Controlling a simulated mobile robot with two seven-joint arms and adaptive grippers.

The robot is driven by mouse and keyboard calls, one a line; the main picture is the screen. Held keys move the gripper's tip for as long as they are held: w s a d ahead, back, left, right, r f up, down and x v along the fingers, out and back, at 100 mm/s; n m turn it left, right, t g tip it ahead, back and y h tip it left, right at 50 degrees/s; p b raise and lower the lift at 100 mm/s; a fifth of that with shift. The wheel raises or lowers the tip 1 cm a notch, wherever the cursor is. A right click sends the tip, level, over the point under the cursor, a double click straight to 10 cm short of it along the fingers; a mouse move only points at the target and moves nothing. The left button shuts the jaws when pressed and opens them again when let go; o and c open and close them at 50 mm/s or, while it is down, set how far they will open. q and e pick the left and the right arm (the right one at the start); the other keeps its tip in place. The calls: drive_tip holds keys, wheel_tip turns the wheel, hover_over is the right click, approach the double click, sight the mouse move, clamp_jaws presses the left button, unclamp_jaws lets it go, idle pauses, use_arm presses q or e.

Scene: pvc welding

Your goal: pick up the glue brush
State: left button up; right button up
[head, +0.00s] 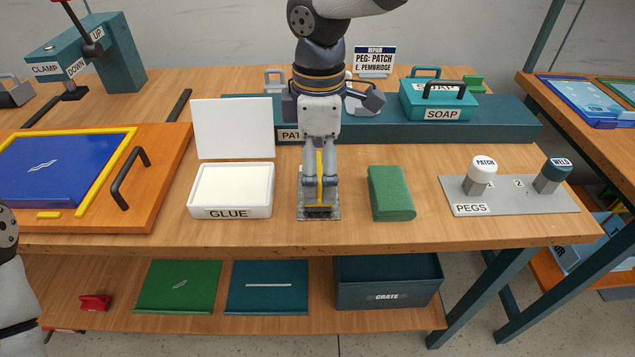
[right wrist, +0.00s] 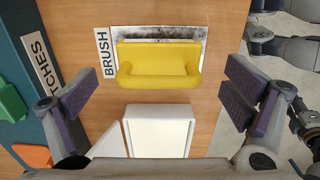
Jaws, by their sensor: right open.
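The yellow glue brush (head: 320,168) lies on a metal plate (head: 320,213) at the middle of the table. In the right wrist view the brush (right wrist: 158,65) shows a raised yellow handle beside a BRUSH label (right wrist: 105,52). My right gripper (head: 320,192) reaches down from above over the brush and partly hides it in the head view. In the right wrist view its padded fingers (right wrist: 160,98) are spread wide to either side, with nothing between them. Whether they touch the brush cannot be told. My left gripper is out of view.
An open white GLUE box (head: 231,188) stands left of the brush, its lid upright. A green block (head: 390,193) is close on the right, then a grey PEGS plate (head: 520,205). A teal PATCHES shelf (head: 415,130) runs behind. The table's front edge is near.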

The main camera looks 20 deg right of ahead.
wheel_tip(320, 180, down, 3)
drive_tip(key=shift+r, duration=0.3)
drive_tip(key=c, duration=1.3)
